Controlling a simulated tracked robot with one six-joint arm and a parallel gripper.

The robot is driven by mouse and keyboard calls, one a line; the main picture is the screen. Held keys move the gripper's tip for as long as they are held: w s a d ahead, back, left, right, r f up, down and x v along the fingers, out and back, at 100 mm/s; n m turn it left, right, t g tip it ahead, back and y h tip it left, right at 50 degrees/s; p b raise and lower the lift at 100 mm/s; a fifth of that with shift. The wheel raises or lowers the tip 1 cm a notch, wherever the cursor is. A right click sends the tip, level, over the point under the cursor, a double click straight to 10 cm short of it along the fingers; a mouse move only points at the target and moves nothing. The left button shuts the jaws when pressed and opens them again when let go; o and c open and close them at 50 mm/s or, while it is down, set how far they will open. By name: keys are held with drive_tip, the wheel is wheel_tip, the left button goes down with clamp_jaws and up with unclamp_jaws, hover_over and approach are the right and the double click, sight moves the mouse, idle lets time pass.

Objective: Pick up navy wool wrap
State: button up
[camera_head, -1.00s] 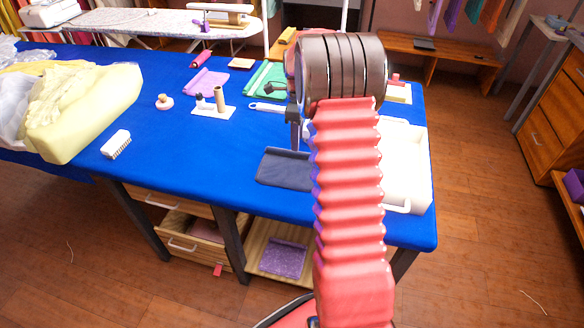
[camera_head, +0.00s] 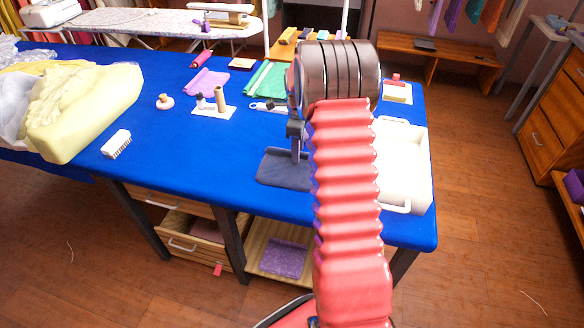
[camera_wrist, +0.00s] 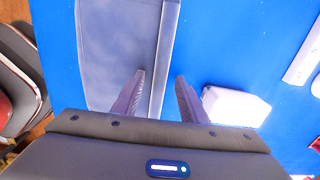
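The navy wool wrap (camera_head: 284,170) lies on the blue table near its front edge, left of my arm in the head view. It is a dark, flat folded cloth with a rolled edge along one side. In the wrist view the wrap (camera_wrist: 115,50) looks grey-blue, with its rolled edge running between my two fingers in the picture. My gripper (camera_wrist: 160,76) is open, pointing down over that edge, with nothing clasped. In the head view my gripper (camera_head: 297,150) is at the wrap, partly hidden by my arm; contact cannot be told.
A white bin (camera_head: 405,170) stands right of my arm. A white block (camera_wrist: 236,105) lies beside my right finger in the wrist view.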

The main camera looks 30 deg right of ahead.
drive_tip(key=shift+c, duration=0.3)
clamp_jaws()
idle(0.4)
